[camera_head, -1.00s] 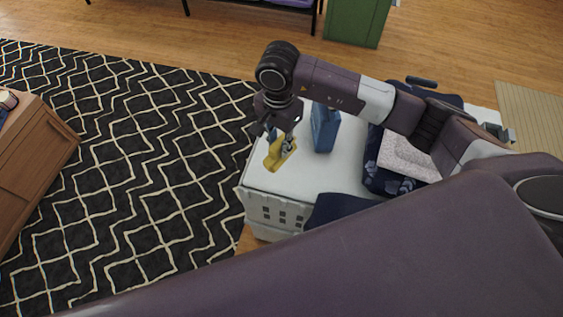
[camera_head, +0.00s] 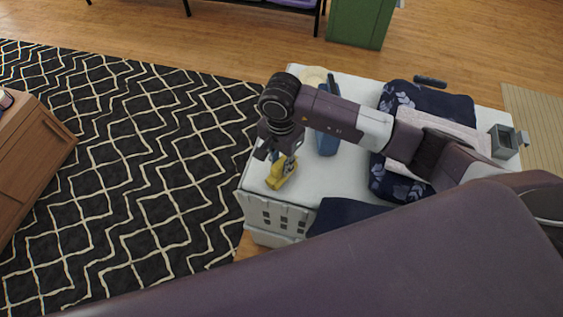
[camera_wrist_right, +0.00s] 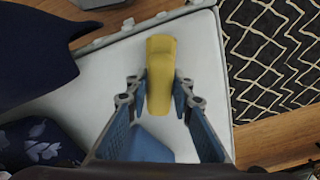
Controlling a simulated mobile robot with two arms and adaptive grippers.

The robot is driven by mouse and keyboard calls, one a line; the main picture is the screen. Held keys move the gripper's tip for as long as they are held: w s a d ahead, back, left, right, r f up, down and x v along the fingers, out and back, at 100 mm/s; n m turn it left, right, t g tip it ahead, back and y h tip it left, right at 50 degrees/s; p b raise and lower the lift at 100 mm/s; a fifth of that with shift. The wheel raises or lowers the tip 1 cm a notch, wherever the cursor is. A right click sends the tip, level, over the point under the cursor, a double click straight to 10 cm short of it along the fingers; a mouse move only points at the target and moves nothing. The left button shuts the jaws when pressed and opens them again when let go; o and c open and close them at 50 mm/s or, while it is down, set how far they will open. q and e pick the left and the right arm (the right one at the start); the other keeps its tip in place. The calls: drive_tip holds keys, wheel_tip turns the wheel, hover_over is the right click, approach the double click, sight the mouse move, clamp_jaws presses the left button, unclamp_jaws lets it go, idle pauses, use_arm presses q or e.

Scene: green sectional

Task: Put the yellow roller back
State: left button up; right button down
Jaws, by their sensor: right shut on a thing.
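The yellow roller (camera_head: 280,174) is in my right gripper (camera_head: 285,160), over the near left part of a white-topped piece of furniture (camera_head: 345,178). In the right wrist view the roller (camera_wrist_right: 160,72) lies lengthwise between the two fingertips of the gripper (camera_wrist_right: 160,90), which are shut on its near end. Its far end points towards the edge of the white top. I cannot tell whether the roller touches the top. My left gripper is not in view.
A blue object (camera_head: 327,141) stands on the white top just right of the gripper. Folded dark floral cloth (camera_head: 385,183) with a pale cloth lies further right, and dark blue fabric (camera_head: 345,216) at the near edge. A patterned black rug (camera_head: 140,170) lies left.

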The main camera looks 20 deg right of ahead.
drive_tip(key=c, duration=1.7)
unclamp_jaws()
drive_tip(key=shift+f, duration=0.15)
drive_tip(key=shift+r+p, duration=0.3)
wheel_tip(320, 180, up, 12)
drive_tip(key=p, duration=0.6)
drive_tip(key=shift+f, duration=0.1)
